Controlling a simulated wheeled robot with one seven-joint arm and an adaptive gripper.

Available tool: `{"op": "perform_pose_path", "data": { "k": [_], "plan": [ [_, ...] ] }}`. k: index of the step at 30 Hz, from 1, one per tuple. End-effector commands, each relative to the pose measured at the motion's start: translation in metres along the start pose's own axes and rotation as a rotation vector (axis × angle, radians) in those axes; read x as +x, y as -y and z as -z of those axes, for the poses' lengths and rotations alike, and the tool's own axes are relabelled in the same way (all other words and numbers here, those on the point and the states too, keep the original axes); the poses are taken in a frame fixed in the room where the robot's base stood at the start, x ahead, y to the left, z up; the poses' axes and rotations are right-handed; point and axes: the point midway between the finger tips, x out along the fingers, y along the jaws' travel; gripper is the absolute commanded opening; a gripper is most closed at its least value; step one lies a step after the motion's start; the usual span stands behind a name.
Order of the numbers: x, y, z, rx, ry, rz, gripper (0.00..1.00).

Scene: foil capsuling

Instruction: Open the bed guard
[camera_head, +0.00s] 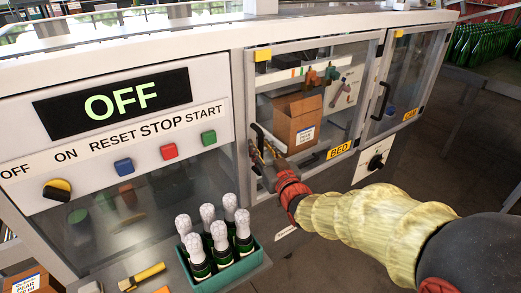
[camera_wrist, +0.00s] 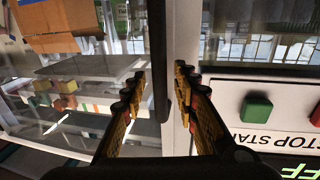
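The bed guard is a clear framed door (camera_head: 335,126) with a yellow BED label (camera_head: 339,149), standing shut in the machine's front. Its dark handle (camera_head: 268,136) is at the door's left side, partly hidden by my gripper (camera_head: 260,155). In the wrist view the handle (camera_wrist: 161,60) is a dark upright bar between the two fingers of my gripper (camera_wrist: 158,88). The fingers are apart, with a visible gap on each side of the bar. Whether either finger touches it I cannot tell.
A control panel with an OFF display (camera_head: 112,104) and a green START button (camera_head: 208,138) is left of the door. A green crate (camera_head: 232,268) of foil-topped bottles stands below. A cardboard box (camera_head: 293,120) is behind the guard. A second guarded door (camera_head: 408,80) is to the right.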

Motion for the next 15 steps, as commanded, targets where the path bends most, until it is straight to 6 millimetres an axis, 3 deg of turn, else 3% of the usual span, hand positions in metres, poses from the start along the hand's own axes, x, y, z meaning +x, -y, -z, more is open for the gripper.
{"op": "perform_pose_path", "data": {
  "k": [10, 15],
  "plan": [
    [0.0044, 0.0001, 0.0000, 0.000, 0.001, 0.000, 0.29],
    [0.0042, 0.0001, 0.0000, 0.000, 0.001, 0.000, 0.19]
  ]
}}
